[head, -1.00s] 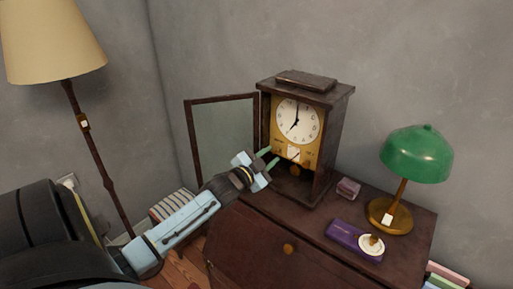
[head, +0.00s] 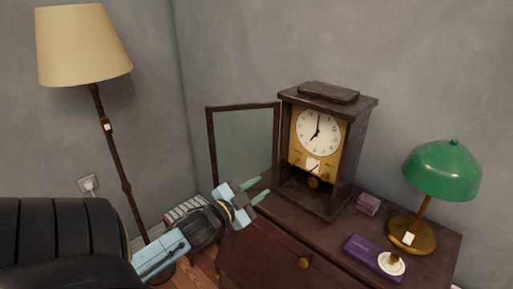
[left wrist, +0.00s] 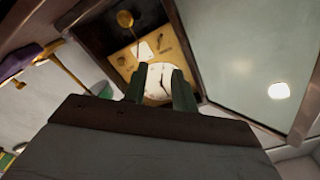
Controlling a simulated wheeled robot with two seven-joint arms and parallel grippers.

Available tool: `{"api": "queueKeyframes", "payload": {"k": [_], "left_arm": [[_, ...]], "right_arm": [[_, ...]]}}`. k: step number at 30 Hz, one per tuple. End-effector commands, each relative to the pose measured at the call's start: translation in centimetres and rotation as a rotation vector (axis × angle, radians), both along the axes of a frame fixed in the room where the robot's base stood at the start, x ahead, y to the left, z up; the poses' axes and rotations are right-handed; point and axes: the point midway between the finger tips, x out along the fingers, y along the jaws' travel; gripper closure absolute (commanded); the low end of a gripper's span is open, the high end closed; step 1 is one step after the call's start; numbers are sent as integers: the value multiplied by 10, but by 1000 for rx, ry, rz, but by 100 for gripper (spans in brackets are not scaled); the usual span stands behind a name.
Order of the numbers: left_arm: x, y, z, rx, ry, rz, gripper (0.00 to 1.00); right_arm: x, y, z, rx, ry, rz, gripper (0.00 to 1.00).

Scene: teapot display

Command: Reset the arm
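My left gripper (head: 263,188) is open and empty, its two green fingers apart. It is in front of and left of the clock (head: 318,150), near the cabinet's left edge. The clock has a dark wooden case, a white dial and a gold pendulum bob (head: 313,182). Its glass door (head: 243,150) stands wide open to the left. In the left wrist view, the green fingers (left wrist: 159,88) are apart in front of the clock's dial (left wrist: 160,80) and partly hide it. My right gripper is in neither view.
The clock stands on a dark wooden cabinet (head: 258,245). A green lamp (head: 442,170), a small pinkish box (head: 368,204) and a purple box (head: 362,248) with a round pale piece (head: 391,264) are to its right. A floor lamp (head: 84,50) stands at the left.

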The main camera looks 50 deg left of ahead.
Motion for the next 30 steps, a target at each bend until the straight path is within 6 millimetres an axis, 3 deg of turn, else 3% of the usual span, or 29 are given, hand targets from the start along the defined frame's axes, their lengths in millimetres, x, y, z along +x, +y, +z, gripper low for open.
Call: {"api": "queueKeyframes", "payload": {"k": [17,23,30], "left_arm": [[0,-3,-3,-9,13,4,73],[-10,-30,-41,-119,184,56,73],[-51,-97,-101,-314,542,142,73]], "right_arm": [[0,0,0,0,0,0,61],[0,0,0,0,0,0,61],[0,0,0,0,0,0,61]]}}
